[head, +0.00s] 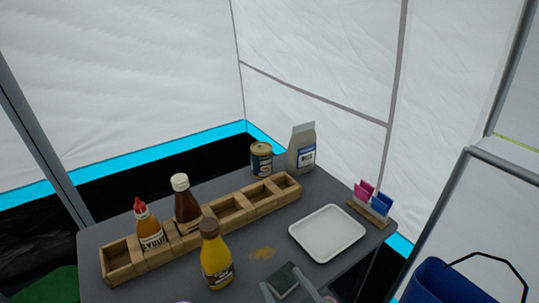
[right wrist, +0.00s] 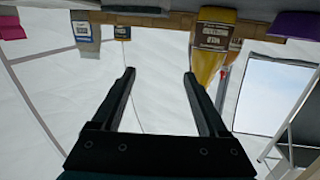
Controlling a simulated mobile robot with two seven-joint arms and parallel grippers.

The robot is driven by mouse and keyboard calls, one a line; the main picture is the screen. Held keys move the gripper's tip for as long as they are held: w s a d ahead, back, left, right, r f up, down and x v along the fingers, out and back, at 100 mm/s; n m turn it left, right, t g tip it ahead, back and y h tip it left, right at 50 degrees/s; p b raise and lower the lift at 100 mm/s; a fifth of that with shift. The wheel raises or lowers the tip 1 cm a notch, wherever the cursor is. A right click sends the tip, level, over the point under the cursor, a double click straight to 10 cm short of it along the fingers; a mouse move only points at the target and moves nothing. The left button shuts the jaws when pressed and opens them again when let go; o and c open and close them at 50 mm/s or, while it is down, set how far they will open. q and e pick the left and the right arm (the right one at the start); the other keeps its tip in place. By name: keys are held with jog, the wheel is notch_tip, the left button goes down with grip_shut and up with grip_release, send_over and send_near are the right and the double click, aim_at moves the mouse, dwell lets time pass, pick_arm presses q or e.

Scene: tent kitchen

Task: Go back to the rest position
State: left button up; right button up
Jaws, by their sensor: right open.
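My right gripper (head: 290,288) shows at the bottom edge of the head view, over the front of the grey table (head: 345,270). In the right wrist view, my right gripper (right wrist: 160,72) has its two dark fingers wide apart with nothing held between them. A yellow mustard bottle (head: 216,262) stands upright on the table to the left of the gripper; it also shows inverted in the right wrist view (right wrist: 210,55). My left gripper is not in view.
A wooden rack (head: 118,262) holds a red-capped bottle (head: 149,228) and a brown bottle (head: 186,205). A can (head: 261,160) and a bag (head: 301,148) stand behind. A white tray (head: 328,233), a brown smear (head: 262,253) and a pink-and-blue packet holder (head: 368,210) are on the table.

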jog(key=s+d+f+m+g+h, duration=0.2)
jog(key=s+d+f+g+h, duration=0.15)
jog(key=s+d+g, duration=0.3)
jog(key=s+d+f+m+g+h, duration=0.1)
jog(key=s+d+f+g+h, duration=0.1)
jog(key=s+d+g+h, duration=0.4)
jog(key=s+f+y, duration=0.1)
jog(key=s+f, duration=0.1)
jog(key=f, duration=1)
jog(key=s+f+y, duration=0.1)
jog(key=s+f, duration=0.1)
jog(key=f, duration=1)
jog(key=s+d+f+g, duration=0.1)
jog(key=s+d+f, duration=0.2)
jog(key=s+f, duration=0.9)
jog(key=shift+s+d+f, duration=0.15)
jog(key=shift+s, duration=1.2)
jog(key=shift+g, duration=0.25)
jog(key=shift+c, duration=0.4)
